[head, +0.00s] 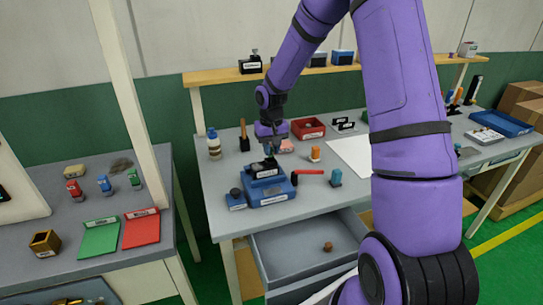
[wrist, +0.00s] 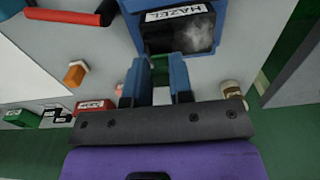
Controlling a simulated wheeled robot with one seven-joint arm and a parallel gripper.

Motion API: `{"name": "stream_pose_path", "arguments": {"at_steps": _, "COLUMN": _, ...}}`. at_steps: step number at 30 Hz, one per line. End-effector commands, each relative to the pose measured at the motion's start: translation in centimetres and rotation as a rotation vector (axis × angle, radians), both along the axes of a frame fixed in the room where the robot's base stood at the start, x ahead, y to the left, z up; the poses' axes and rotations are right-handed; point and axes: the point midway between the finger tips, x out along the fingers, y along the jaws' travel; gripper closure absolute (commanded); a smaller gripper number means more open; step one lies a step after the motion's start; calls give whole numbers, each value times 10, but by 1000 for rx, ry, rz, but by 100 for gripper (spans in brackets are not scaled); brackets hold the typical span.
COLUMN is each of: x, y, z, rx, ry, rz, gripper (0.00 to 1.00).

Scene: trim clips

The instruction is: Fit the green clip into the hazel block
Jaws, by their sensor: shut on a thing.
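In the wrist view my gripper (wrist: 158,76) is shut on the green clip (wrist: 160,66), which shows as a narrow green strip between the two blue fingers. The hazel block (wrist: 180,38) is dark, carries a white HAZEL label and is framed by blue at the top of that view. The clip's end is at the block's near edge; I cannot tell whether it touches or has entered. In the head view my gripper (head: 270,148) points down just above the dark block (head: 265,169) on its blue fixture (head: 268,188). The clip is too small to make out there.
A red handle (head: 308,172) sticks out right of the fixture. An orange piece (head: 315,154), a teal piece (head: 336,177) and a red bin (head: 308,129) stand nearby. A bottle (head: 214,145) stands at left. An open drawer (head: 300,258) juts out below the bench.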

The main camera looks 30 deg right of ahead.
Motion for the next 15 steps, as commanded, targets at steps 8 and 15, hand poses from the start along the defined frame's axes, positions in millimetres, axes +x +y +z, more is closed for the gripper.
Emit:
{"name": "stream_pose_path", "arguments": {"at_steps": 8, "x": -1, "y": 0, "z": -28, "rx": 1, "ry": 2, "rz": 0, "gripper": 100}}
{"name": "stream_pose_path", "arguments": {"at_steps": 15, "x": -1, "y": 0, "z": -29, "rx": 1, "ry": 2, "rz": 0, "gripper": 100}}
